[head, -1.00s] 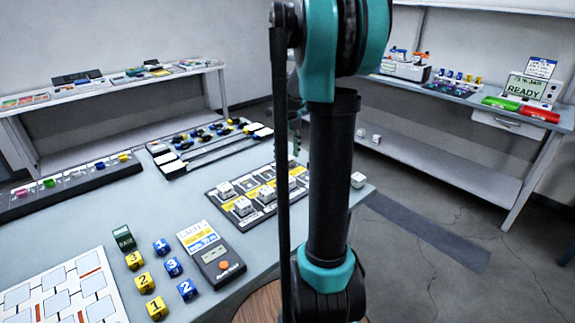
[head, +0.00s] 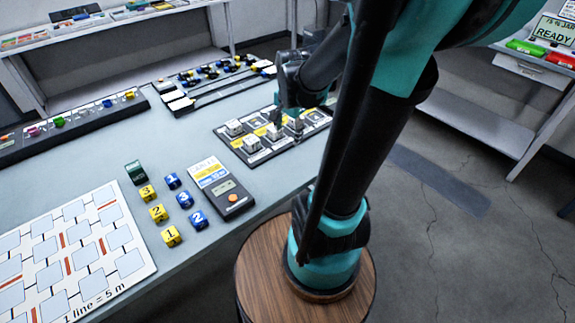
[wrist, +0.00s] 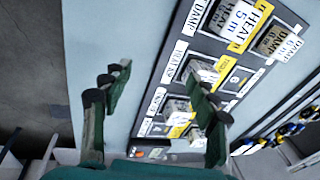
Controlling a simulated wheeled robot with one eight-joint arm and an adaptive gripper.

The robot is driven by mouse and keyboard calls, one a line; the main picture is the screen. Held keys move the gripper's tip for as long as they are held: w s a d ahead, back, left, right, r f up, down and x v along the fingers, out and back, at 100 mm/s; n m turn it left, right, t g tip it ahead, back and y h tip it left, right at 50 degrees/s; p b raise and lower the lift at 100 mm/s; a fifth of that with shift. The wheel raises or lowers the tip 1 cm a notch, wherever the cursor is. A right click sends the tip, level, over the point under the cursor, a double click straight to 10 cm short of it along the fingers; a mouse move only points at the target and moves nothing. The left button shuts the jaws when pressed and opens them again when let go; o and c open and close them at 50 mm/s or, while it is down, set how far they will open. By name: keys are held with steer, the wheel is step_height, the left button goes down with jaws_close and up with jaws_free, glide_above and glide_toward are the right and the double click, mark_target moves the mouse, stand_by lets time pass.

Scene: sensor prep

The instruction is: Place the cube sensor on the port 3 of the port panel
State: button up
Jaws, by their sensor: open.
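The dark port panel (head: 228,138) lies on the table in the head view, with several pale cube sensors on it. One cube sensor (head: 295,123) is near my gripper (head: 290,104), which hangs over the far side of the panel. In the wrist view my gripper (wrist: 155,118) is open, its fingers apart with nothing held between them. The panel (wrist: 172,72) runs under the right finger. A cube marked HEAT (wrist: 237,22) and one marked DAMP (wrist: 286,40) are at the top. Another cube (wrist: 200,74) is partly behind the right finger. I cannot read which port is 3.
A handheld meter (head: 222,190), yellow and blue numbered cubes (head: 171,236) and a white map board (head: 145,262) lie nearer on the table. A rack with black and yellow parts (head: 205,85) is behind. My arm covers part of the table's right edge.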

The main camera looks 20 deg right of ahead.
steer(key=s+a+f+n, duration=0.1)
steer(key=s+n, duration=0.1)
steer(key=n, duration=0.1)
steer(key=s+a+f+n+t, duration=0.1)
steer(key=s+f+n, duration=0.1)
steer(key=s+n, duration=0.1)
steer(key=s+f+n, duration=0.2)
steer(key=s+n, duration=0.1)
steer(key=n, duration=0.2)
steer(key=shift+s+a+t, duration=0.25)
steer(key=shift+a+t, duration=0.05)
steer(key=shift+a, duration=0.1)
steer(key=shift+s+a+f+n, duration=0.1)
steer(key=shift+s+f+n, duration=0.25)
steer(key=shift+n, duration=0.25)
steer(key=shift+r, duration=0.1)
